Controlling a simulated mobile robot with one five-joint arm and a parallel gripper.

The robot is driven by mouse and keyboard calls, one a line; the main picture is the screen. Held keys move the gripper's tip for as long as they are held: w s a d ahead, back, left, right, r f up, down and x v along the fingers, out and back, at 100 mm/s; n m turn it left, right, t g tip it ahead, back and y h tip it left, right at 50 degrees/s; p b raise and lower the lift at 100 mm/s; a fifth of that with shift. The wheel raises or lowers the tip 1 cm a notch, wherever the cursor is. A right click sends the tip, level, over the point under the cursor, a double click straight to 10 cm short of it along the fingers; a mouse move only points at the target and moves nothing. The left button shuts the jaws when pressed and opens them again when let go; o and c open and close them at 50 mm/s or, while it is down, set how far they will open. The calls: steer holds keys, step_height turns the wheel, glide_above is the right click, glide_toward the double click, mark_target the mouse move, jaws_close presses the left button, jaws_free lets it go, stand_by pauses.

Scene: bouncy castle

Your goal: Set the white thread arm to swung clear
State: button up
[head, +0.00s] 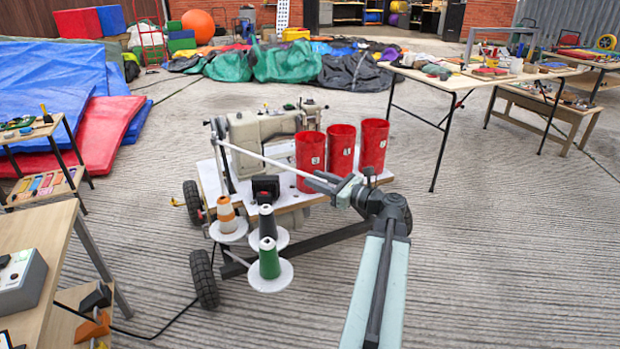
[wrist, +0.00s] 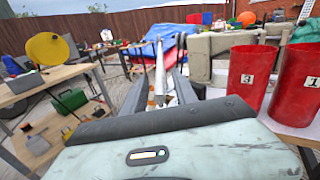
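The white thread arm (head: 268,160) is a thin pale rod. It runs from a dark upright post (head: 224,156) at the left of the sewing machine cart (head: 205,180), across the front of the machine, to my gripper (head: 322,182). In the wrist view the thread arm (wrist: 160,72) points away from me between the two dark fingers of my gripper (wrist: 160,82). A gap shows on both sides of the rod, so the fingers look open around it. Contact with the rod cannot be made out.
The beige sewing machine (head: 262,128) stands behind the rod. Red numbered cups, including one marked 3 (head: 373,145), stand close behind my gripper. Orange (head: 226,215), dark (head: 267,224) and green (head: 269,262) thread cones sit on white discs in front. Open floor lies right.

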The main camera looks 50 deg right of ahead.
steer(key=shift+w+a, duration=0.2)
steer(key=shift+w, duration=1.1)
jaws_close()
stand_by(0.4)
